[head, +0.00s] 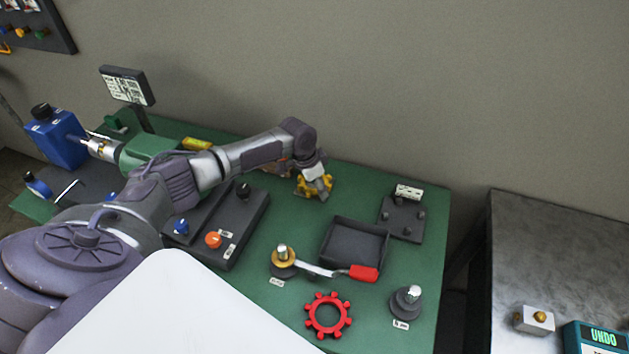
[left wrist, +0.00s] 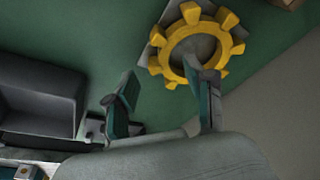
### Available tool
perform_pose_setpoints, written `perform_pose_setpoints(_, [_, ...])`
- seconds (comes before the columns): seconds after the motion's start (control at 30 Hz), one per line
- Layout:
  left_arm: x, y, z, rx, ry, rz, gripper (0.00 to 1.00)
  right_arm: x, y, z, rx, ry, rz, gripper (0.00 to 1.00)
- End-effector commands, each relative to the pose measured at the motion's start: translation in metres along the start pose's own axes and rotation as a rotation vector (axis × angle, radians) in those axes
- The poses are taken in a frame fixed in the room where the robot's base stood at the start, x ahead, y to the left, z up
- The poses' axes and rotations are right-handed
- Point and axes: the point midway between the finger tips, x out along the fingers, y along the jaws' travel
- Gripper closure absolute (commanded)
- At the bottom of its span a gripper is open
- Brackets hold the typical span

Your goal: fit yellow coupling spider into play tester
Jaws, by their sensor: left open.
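The yellow coupling spider (head: 326,189), a toothed ring, lies on the green bench near its back edge. It shows large in the left wrist view (left wrist: 171,56), partly covered by a fingertip. My left gripper (head: 317,173) is over the spider in the head view. In the left wrist view my left gripper (left wrist: 165,98) has its two fingers wide apart with nothing between them. One fingertip overlaps the ring's lower edge; I cannot tell whether it touches. I cannot tell for sure which fixture is the play tester. My right gripper is not in view.
A dark tray (head: 326,255), a plate with several pegs (head: 388,222), a red spider (head: 313,301), a red-handled wrench (head: 362,273) and a grey hub (head: 405,302) occupy the right part. A dark box with an orange knob (head: 213,240) stands left of centre. The wall is behind.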

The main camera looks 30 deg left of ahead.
Motion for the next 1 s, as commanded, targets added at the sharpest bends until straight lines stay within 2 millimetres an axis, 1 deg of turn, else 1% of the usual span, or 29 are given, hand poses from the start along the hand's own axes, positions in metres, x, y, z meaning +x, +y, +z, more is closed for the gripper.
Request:
perform_pose_setpoints(0.03, [0.007,0.002,0.0,-0.002,-0.002,0.003,0.46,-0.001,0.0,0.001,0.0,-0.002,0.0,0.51])
perform_pose_setpoints(0.13, [0.015,0.001,0.0,-0.001,-0.001,0.002,0.46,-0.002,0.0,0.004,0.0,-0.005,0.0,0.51])
perform_pose_setpoints(0.37, [0.018,0.001,0.0,0.0,-0.001,0.001,0.46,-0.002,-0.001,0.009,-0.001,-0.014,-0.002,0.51])
perform_pose_setpoints(0.4, [0.018,0.001,0.0,0.0,-0.001,0.001,0.48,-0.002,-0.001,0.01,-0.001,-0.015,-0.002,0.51])
perform_pose_setpoints(0.47, [0.018,0.001,0.0,0.0,-0.001,0.001,0.58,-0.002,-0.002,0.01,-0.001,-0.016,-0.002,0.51])
perform_pose_setpoints(0.7, [0.018,0.001,0.0,0.0,-0.001,0.001,0.98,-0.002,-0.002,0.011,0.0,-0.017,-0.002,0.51])
perform_pose_setpoints(0.73, [0.018,0.001,0.0,0.0,-0.001,0.001,1.0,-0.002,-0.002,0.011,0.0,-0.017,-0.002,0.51])
perform_pose_setpoints(1.0, [0.017,0.001,0.0,0.0,0.0,0.001,1.0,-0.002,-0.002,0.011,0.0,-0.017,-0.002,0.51])
